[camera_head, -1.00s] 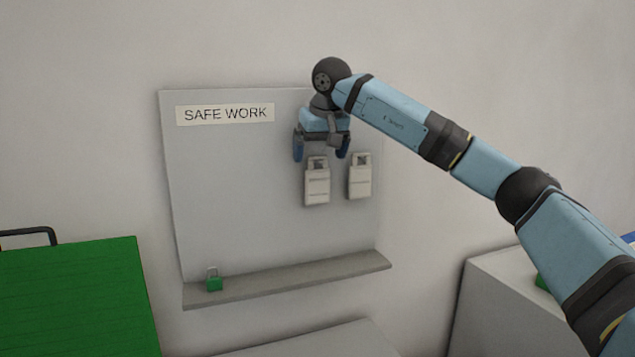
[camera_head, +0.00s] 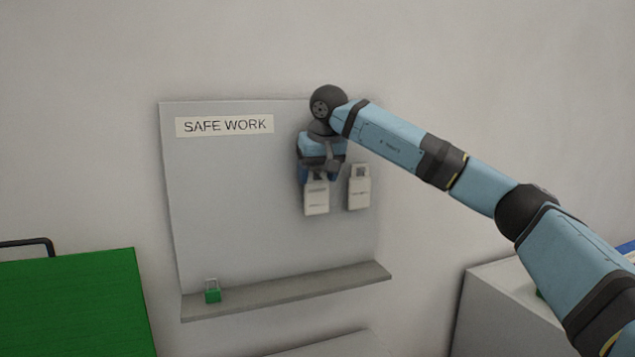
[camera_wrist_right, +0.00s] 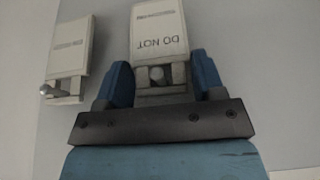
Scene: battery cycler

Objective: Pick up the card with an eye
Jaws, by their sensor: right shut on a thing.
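Two pale cards hang on the grey board. The left card (camera_head: 316,196) is at my right gripper (camera_head: 319,175), whose blue fingers are shut on the upper part of it. In the right wrist view this held card (camera_wrist_right: 160,32) shows the words "DO NOT" upside down, and a peg shows in the opening at its top, between the fingers (camera_wrist_right: 160,80). The other card (camera_head: 359,188) hangs just to the right, apart from the gripper; it also shows in the right wrist view (camera_wrist_right: 70,48) on its own peg. My left gripper is not in view.
The grey board (camera_head: 230,200) bears a "SAFE WORK" label (camera_head: 225,125). A green padlock (camera_head: 212,291) stands on the shelf (camera_head: 290,291) below. A green surface (camera_head: 70,300) is at the left, a grey box (camera_head: 500,310) at the right.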

